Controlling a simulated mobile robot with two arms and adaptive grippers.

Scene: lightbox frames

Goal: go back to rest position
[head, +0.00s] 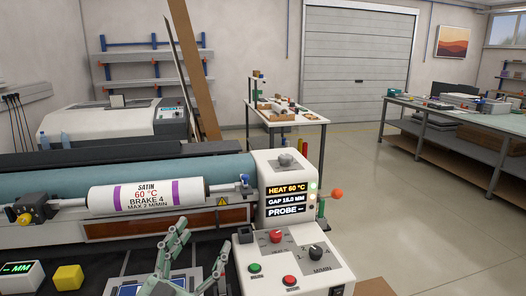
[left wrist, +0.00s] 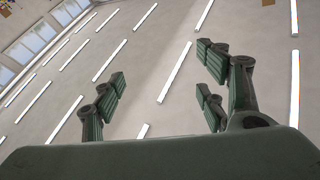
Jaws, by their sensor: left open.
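My left gripper (head: 196,252) rises at the bottom centre of the head view, in front of the laminating machine. Its grey-green fingers point up and are spread apart with nothing between them. In the left wrist view the gripper (left wrist: 162,78) is open and empty, and its fingers point toward the ceiling with its light strips. My right gripper shows in neither view.
The machine's printed roll (head: 147,196) and control panel (head: 290,262) stand close beyond my left gripper. A yellow block (head: 67,277) and a small display (head: 18,277) sit at the lower left. Open floor (head: 400,215) lies to the right, before a long bench (head: 455,122).

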